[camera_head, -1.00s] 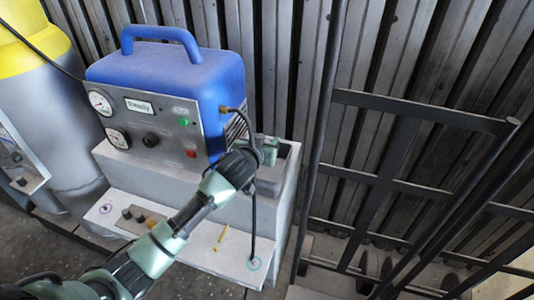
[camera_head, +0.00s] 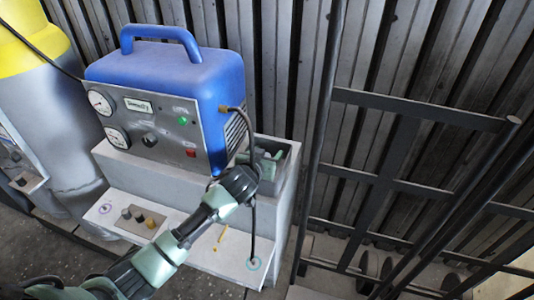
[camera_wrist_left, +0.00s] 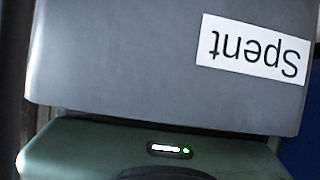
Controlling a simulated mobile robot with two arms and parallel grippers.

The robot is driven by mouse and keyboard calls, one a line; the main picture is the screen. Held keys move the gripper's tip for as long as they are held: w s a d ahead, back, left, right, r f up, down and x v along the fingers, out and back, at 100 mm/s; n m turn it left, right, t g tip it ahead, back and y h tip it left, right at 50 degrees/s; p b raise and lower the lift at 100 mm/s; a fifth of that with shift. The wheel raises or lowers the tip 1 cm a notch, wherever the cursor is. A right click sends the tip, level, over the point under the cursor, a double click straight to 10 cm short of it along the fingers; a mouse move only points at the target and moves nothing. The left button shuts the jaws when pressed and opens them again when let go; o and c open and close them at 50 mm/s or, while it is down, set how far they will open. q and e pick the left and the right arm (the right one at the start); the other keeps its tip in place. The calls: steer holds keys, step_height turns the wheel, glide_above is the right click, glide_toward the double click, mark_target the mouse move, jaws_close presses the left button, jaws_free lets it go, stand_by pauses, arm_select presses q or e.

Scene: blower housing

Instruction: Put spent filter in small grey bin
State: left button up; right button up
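The small grey bin (camera_head: 291,172) stands on the right end of the pale block, beside the blue blower. My left gripper (camera_head: 270,160) is at the bin's opening, with its front part inside or just over it. In the left wrist view a grey wall with an upside-down "Spent" label (camera_wrist_left: 250,48) fills the upper part, and my green gripper body (camera_wrist_left: 150,155) lies close below it. The fingers do not show clearly in either view, so I cannot tell if they are open. I cannot make out the spent filter. My right gripper is not in view.
The blue blower (camera_head: 180,75) with gauges stands left of the bin. A dark metal rack (camera_head: 400,180) stands to the right.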

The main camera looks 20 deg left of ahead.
arm_select(q)
steer(key=shift+r, duration=0.15)
steer(key=shift+r, duration=0.2)
steer(key=v, duration=1.2)
steer(key=shift+a+f, duration=0.1)
steer(key=shift+f, duration=0.05)
